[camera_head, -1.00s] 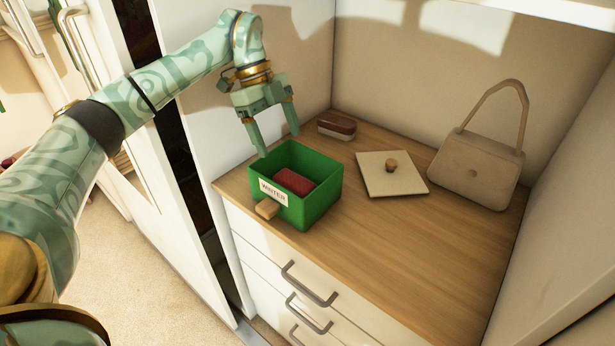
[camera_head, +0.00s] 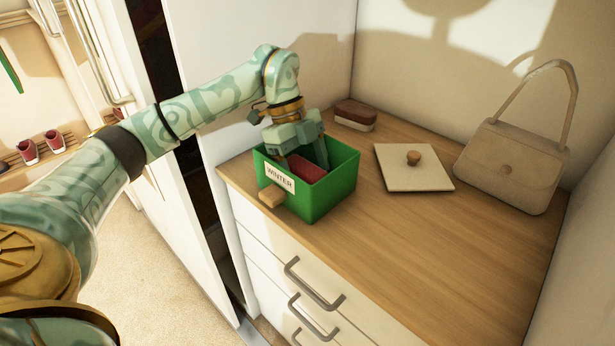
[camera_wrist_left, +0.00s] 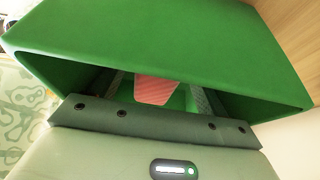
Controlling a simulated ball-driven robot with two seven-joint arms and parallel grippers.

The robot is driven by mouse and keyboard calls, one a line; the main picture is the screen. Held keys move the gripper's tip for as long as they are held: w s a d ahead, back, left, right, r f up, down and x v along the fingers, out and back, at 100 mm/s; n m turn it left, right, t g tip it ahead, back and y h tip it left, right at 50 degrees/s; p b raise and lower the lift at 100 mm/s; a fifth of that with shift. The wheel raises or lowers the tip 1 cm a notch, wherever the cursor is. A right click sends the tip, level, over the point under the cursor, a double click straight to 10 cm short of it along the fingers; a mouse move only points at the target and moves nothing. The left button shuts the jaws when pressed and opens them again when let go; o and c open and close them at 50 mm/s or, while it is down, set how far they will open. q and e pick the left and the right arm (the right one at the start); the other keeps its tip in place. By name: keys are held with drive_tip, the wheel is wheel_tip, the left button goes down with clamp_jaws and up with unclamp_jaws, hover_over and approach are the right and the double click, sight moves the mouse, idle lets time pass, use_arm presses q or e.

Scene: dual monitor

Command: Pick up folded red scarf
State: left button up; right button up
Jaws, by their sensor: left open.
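The folded red scarf (camera_head: 306,172) lies inside a green box (camera_head: 335,190) labelled "WINTER" on the dresser top. My left gripper (camera_head: 306,165) points down into the box, its fingers apart and below the rim, near the scarf. The gripper hides part of the scarf. In the left wrist view the scarf (camera_wrist_left: 156,90) shows between the two fingers, with the green box wall (camera_wrist_left: 170,40) across the top. I cannot tell whether the fingers touch the scarf. My right gripper is not in view.
A square beige lid (camera_head: 400,175) with a wooden knob lies right of the box. A brush (camera_head: 355,115) lies behind it, and a beige handbag (camera_head: 512,160) stands at the right. The dresser top in front of the lid is clear. A white wall stands close at the left.

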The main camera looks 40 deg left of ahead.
use_arm(q)
drive_tip(key=shift+f+p, duration=0.25)
drive_tip(key=shift+p, duration=0.05)
idle(0.6)
drive_tip(key=c, duration=1.1)
